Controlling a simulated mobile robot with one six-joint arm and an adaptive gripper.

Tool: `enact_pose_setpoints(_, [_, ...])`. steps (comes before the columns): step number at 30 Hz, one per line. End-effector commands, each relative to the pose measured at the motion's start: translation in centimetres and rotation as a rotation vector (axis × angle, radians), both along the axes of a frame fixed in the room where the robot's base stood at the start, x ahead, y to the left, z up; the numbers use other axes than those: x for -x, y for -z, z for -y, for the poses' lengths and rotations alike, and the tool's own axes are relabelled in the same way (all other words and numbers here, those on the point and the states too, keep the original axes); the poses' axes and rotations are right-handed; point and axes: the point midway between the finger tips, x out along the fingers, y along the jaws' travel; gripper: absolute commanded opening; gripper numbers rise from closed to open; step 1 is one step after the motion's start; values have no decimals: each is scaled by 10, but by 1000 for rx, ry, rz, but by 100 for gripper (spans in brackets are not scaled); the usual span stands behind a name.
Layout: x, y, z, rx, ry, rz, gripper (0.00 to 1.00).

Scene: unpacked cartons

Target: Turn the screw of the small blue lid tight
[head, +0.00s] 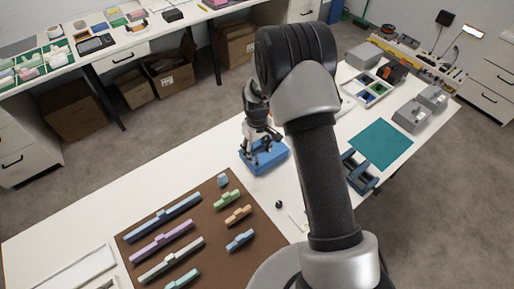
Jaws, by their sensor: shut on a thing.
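The small blue lid (272,161) sits on the white table, near the middle of the head view. My gripper (260,145) points down over it, with its fingers low at the top of the lid. It is shut on the screw of the lid, which is mostly hidden by the fingers. My arm passes in front, just to the right of the lid. How far the screw is turned in cannot be told.
A brown mat (150,229) with several coloured bar-shaped parts lies at the front left. A small black knob (279,204) lies right of it. A teal mat (381,144), grey boxes (411,116) and a sectioned tray (363,94) stand at the right.

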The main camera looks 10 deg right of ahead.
Motion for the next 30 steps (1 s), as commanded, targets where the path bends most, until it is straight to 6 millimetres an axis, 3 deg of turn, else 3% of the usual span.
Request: enact_pose_setpoints(30, [0, 17, 0, 0, 0, 0, 29])
